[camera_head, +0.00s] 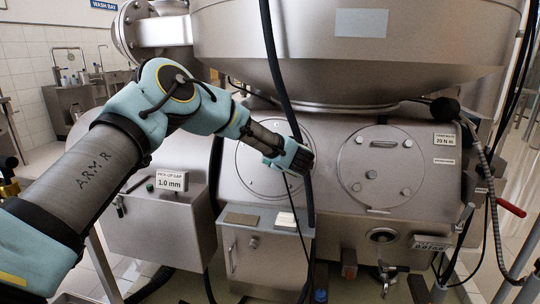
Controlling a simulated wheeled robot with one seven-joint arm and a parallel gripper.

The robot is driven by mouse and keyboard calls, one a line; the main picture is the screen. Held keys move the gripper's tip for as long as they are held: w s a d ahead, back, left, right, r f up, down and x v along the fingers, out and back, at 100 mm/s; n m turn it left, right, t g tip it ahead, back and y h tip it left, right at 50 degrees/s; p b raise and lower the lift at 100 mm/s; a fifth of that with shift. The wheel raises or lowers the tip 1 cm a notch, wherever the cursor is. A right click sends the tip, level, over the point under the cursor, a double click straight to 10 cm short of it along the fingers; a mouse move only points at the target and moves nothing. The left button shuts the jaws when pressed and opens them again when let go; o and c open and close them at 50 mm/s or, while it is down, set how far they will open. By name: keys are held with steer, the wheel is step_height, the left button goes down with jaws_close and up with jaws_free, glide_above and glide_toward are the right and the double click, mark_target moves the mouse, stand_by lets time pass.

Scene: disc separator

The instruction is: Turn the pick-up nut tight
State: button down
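My gripper (298,160) is at the left round cover (258,174) on the front of the steel separator (334,148). From this angle I cannot tell whether its fingers are open or shut, or whether they touch anything. I cannot make out the pick-up nut; the gripper and wrist cover part of the left round cover. A second round cover (383,160) with several bolt heads and a handle is to the right. A sign reading pick-up gap 1.0 mm (171,181) stands on the left steel box, and a 20 N m sign (444,140) is at right.
A black hose (283,80) hangs from above and passes close by my gripper. A small steel cabinet (262,250) stands below it. A steel box (160,225) is at left. A ribbed hose (490,180) and a red-handled lever (510,207) are at right.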

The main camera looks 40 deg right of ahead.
steer(key=n+g+y+p, duration=0.1)
steer(key=n+g+p, duration=0.1)
steer(key=n+p, duration=0.1)
steer(key=n+g+p, duration=0.2)
steer(key=n, duration=0.4)
steer(key=w+r+n+g+y+p, duration=0.1)
steer(key=n+g+p, duration=0.1)
steer(key=n+p, duration=0.1)
steer(key=shift+n+g+y+p, duration=0.3)
steer(key=shift+n+g, duration=0.1)
steer(key=shift+n, duration=0.3)
steer(key=shift+n+g+p, duration=0.7)
steer(key=shift+n, duration=0.5)
steer(key=shift+f, duration=0.1)
steer(key=shift+c, duration=1.7)
jaws_free()
steer(key=shift+h, duration=0.4)
steer(key=b+v, duration=0.1)
steer(key=v, duration=1)
steer(key=shift+b, duration=0.3)
